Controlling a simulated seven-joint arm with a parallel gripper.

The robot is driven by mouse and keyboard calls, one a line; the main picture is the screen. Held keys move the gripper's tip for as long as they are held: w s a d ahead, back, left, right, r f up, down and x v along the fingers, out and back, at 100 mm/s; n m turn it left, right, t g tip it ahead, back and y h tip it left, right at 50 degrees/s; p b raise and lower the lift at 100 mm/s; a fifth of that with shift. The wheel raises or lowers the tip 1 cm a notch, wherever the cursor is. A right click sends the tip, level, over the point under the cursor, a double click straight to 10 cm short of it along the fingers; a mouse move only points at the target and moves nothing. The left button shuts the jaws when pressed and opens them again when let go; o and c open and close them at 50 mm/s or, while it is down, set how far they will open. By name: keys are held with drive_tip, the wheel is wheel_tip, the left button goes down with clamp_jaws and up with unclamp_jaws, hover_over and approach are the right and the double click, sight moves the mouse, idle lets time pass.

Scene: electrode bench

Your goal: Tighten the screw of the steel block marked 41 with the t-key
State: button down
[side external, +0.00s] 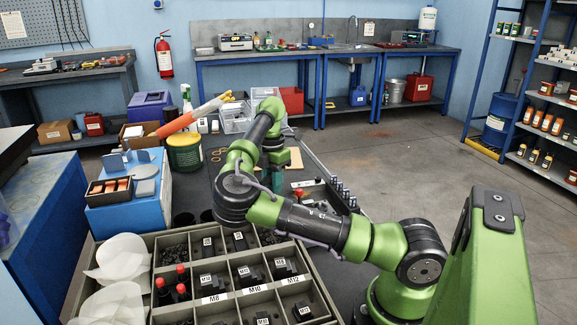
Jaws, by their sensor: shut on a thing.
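My gripper (277,168) is at the far end of my arm, low over the dark bench. It is small and partly covered by my own arm links. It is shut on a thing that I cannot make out. A row of small metal pieces with dark tops (343,193) stands to its right. A small red piece (299,192) is just in front of that row. I cannot read a mark 41 on any block, and I cannot make out the t-key or a screw.
A divided tray (264,287) with dark parts and labels M8, M10 and M12 fills the front. Clear and white bins (238,117) stand behind my arm.

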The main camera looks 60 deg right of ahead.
drive_tip(key=shift+r, duration=1)
